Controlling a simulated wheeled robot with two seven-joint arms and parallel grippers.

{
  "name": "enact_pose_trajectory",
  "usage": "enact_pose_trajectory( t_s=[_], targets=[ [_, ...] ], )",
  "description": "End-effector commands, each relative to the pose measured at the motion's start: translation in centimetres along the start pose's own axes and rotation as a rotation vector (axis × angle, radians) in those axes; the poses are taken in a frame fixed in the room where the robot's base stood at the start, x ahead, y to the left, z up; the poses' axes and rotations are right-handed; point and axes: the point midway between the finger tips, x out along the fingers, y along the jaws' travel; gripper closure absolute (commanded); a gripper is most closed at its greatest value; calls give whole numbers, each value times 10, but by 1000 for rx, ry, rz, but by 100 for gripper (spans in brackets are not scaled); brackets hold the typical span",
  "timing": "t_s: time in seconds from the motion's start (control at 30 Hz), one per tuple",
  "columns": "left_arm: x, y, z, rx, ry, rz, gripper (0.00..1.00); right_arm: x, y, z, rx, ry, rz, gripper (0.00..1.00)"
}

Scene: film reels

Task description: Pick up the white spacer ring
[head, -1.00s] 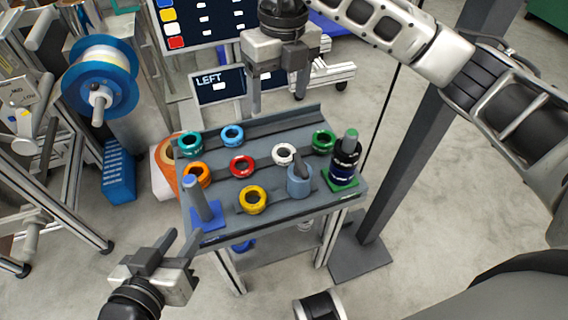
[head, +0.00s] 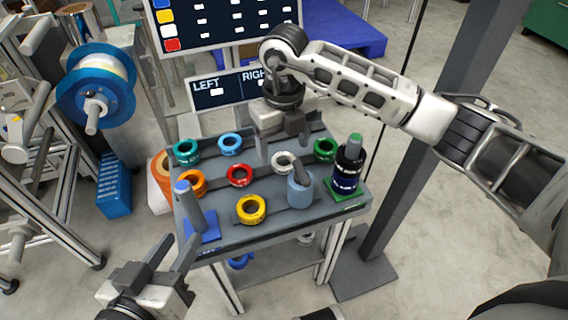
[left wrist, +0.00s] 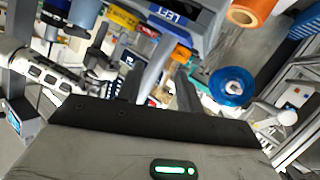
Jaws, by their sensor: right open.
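The white spacer ring (head: 275,164) lies flat on the grey table (head: 222,238), towards the back right, behind a blue-grey cup-like holder (head: 299,191) that partly overlaps it in the head view. My right gripper (head: 284,143) points down just behind and above the white ring, apart from it as far as I can tell. It is open and empty. My left gripper (head: 177,246) is at the front left, off the table's edge, with its fingers apart and nothing between them. Its fingers also show in the left wrist view (left wrist: 158,92).
Teal (head: 187,151), light blue (head: 230,144), red (head: 239,175), orange (head: 191,183), yellow (head: 250,209) and green (head: 325,149) rings lie around. A blue-based post (head: 193,210) stands front left; a post with dark rings (head: 347,170) stands right. Sign panels (head: 216,91) rise behind.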

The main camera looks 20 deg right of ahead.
Motion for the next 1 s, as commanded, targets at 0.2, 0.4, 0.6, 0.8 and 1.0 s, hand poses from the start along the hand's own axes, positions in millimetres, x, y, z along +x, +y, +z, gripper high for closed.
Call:
enact_pose_trajectory(
  t_s=[0.2, 0.4, 0.6, 0.8, 1.0],
  targets=[
    [3, 4, -9, -39, 49, 29, 64, 30, 1, 0, 0, 0, 0, 28],
    [3, 5, -14, -46, 58, 32, 64, 29, 1, 0, 0, -1, 0, 28],
    [3, 5, -13, -45, 57, 31, 64, 29, 1, 0, 0, -1, 0, 77],
    [2, 5, -12, -46, 54, 30, 64, 29, 1, 0, 0, -1, 0, 77],
    [1, 5, -15, -33, 49, 22, 64, 14, 0, 1, -1, -2, 0, 77]
  ],
)
